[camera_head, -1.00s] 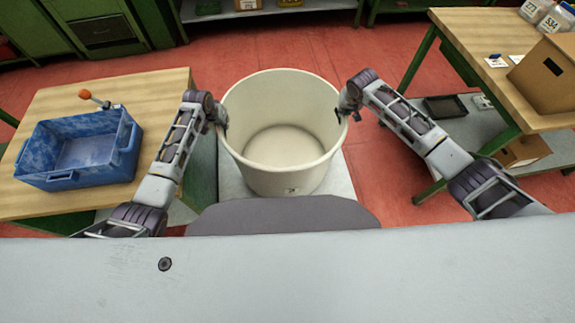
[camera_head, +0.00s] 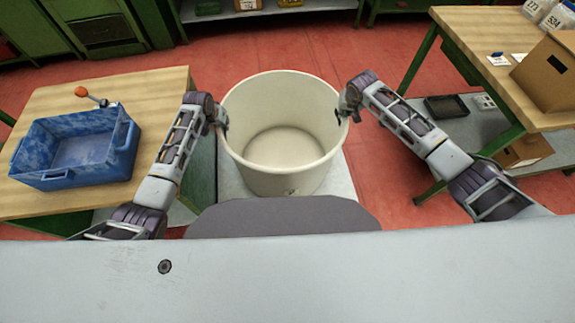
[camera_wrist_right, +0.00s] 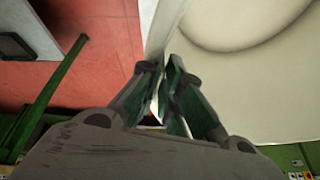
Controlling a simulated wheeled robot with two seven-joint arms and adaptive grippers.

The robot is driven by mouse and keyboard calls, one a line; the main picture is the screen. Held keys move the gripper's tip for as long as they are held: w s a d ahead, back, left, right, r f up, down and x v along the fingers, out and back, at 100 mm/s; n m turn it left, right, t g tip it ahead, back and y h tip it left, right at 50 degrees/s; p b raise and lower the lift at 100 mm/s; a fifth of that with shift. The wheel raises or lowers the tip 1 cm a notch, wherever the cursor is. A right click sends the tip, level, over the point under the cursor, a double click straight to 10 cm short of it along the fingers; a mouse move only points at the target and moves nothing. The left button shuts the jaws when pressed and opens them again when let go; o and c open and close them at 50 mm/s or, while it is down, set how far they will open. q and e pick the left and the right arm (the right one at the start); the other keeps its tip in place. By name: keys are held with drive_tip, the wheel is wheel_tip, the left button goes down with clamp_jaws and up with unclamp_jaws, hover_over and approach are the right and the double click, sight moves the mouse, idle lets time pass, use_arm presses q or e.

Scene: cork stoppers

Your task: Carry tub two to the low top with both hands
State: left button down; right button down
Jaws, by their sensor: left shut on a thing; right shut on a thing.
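A large round cream tub (camera_head: 285,172), open at the top and empty, is upright in the middle of the head view, between my two arms. My left gripper (camera_head: 222,117) is shut on the left side of its rim. My right gripper (camera_head: 342,114) is shut on the right side of its rim. In the right wrist view the fingers of the right gripper (camera_wrist_right: 168,95) pinch the tub wall (camera_wrist_right: 225,100), with the inside of the tub to the right. A grey surface (camera_head: 340,190) shows below the tub; I cannot tell whether they touch.
A wooden table (camera_head: 150,88) at the left bears a blue crate (camera_head: 75,178) and an orange-tipped tool (camera_head: 82,92). A wooden bench (camera_head: 475,50) at the right bears a cardboard box (camera_head: 548,75). Red floor (camera_head: 290,47) is clear beyond the tub.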

drive_tip(key=shift+w+d, duration=0.15)
drive_tip(key=shift+d, duration=0.1)
use_arm(q)
drive_tip(key=c, duration=2)
unclamp_jaws()
drive_tip(key=shift+s+f, duration=0.1)
drive_tip(key=shift+f, duration=0.05)
use_arm(e)
drive_tip(key=c, duration=1.9)
unclamp_jaws()
drive_tip(key=shift+c, duration=0.2)
use_arm(q)
drive_tip(key=o, duration=0.4)
drive_tip(key=shift+c, duration=0.2)
use_arm(e)
drive_tip(key=o, duration=0.3)
drive_tip(key=shift+a, duration=0.1)
drive_tip(key=shift+a, duration=0.1)
use_arm(q)
drive_tip(key=shift+r, duration=0.2)
use_arm(e)
drive_tip(key=shift+s, duration=0.2)
use_arm(q)
drive_tip(key=v, duration=1.1)
drive_tip(key=shift+r, duration=0.35)
drive_tip(key=shift+s+a, duration=0.1)
use_arm(e)
drive_tip(key=shift+v, duration=5.95)
